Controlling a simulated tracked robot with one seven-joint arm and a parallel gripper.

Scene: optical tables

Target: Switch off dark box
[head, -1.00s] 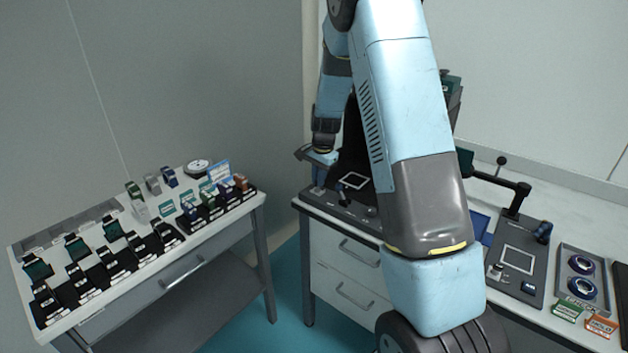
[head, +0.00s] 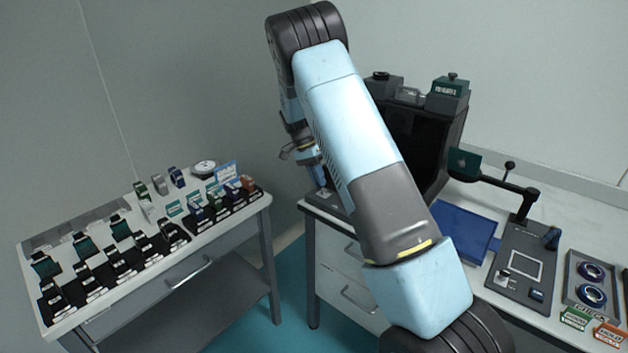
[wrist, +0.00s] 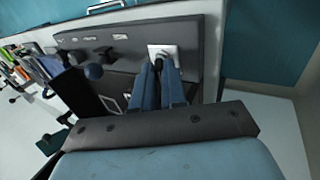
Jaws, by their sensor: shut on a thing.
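The dark box (head: 432,130) stands open-fronted on the bench at the back right in the head view, partly hidden by my arm. A grey control panel (wrist: 125,45) with small labels fills the upper part of the wrist view. My gripper (wrist: 166,75) is over its right end, fingers close together on a small dark knob (wrist: 158,64) in front of a white square plate (wrist: 168,50). In the head view my gripper (head: 319,175) is low at the bench's left end; the knob is hidden there.
A blue mat (head: 463,230) and a second panel with a lever (head: 515,262) lie right of the box. A tray with two blue rings (head: 592,283) is farther right. A side table (head: 95,322) at left holds several small mounts. Teal floor separates the tables.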

